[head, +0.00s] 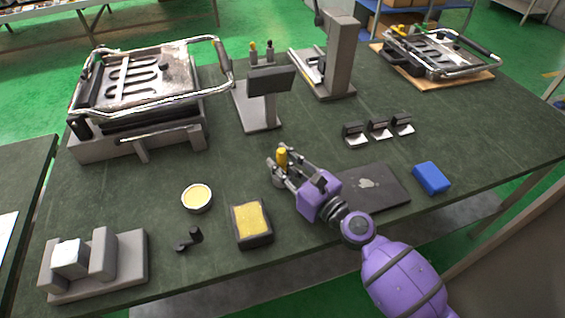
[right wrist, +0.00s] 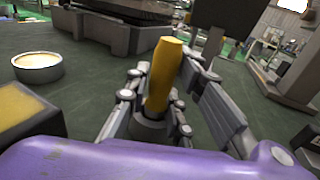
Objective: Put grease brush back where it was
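The grease brush has a yellow handle (head: 282,156) and stands upright, its lower end in a small grey holder (head: 278,181) on the table. My right gripper (head: 287,157) is at the brush, with one finger on each side of the handle. In the right wrist view the yellow handle (right wrist: 163,75) rises between the fingers, and gaps show beside it, so the gripper looks open around it. The bristles are hidden. My left gripper is not in view.
A round tin (head: 197,198) and a yellow sponge tray (head: 251,223) lie left of the gripper. A stand with a dark panel (head: 270,80) rises behind. Small metal blocks (head: 378,129) sit back right.

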